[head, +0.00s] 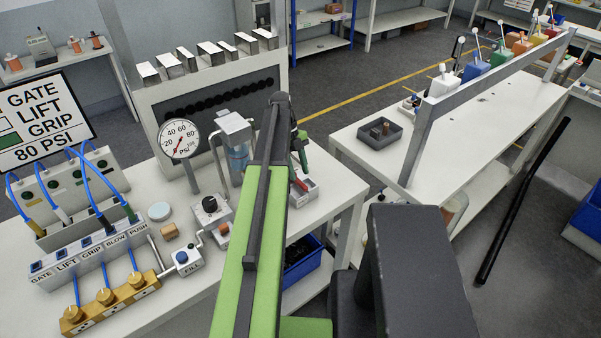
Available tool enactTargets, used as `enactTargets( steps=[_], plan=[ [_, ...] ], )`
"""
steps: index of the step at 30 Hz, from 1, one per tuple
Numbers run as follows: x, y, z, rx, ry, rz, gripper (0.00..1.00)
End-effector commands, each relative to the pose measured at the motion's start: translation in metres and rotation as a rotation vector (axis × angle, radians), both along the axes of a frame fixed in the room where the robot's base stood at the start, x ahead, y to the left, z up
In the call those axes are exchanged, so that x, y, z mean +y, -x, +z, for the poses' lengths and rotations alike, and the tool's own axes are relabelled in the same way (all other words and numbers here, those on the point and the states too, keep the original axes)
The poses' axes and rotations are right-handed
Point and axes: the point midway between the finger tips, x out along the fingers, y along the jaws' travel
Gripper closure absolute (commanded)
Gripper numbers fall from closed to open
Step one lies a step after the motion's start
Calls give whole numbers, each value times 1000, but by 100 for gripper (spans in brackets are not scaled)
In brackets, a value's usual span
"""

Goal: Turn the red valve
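A small red handle (301,185), which looks like the red valve, sits on a pale block (305,194) near the right end of the white workbench. My green and dark arm reaches forward just left of it and may cover part of it. My gripper (302,163) seems to be at the dark and green end showing just above the red handle. Its fingers are small and partly hidden behind my arm, so their opening and any contact with the handle cannot be told.
A pressure gauge (179,139), a clear cylinder unit (236,140) and a black knob (210,204) stand left of my arm. Blue-hosed connectors and a brass manifold (108,302) fill the bench's left. A second table (480,125) stands right, across a gap.

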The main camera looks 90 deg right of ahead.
Motion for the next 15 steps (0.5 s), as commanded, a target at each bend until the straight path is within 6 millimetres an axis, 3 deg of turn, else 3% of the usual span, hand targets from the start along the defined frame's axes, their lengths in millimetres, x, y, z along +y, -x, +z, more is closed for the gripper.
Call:
enactTargets(
  steps=[1,3,15],
  plan=[
    [-5,-3,23,0,0,1,62],
    [-10,-7,40,0,0,0,62],
    [-36,-30,121,1,-1,0,62]
  ],
)
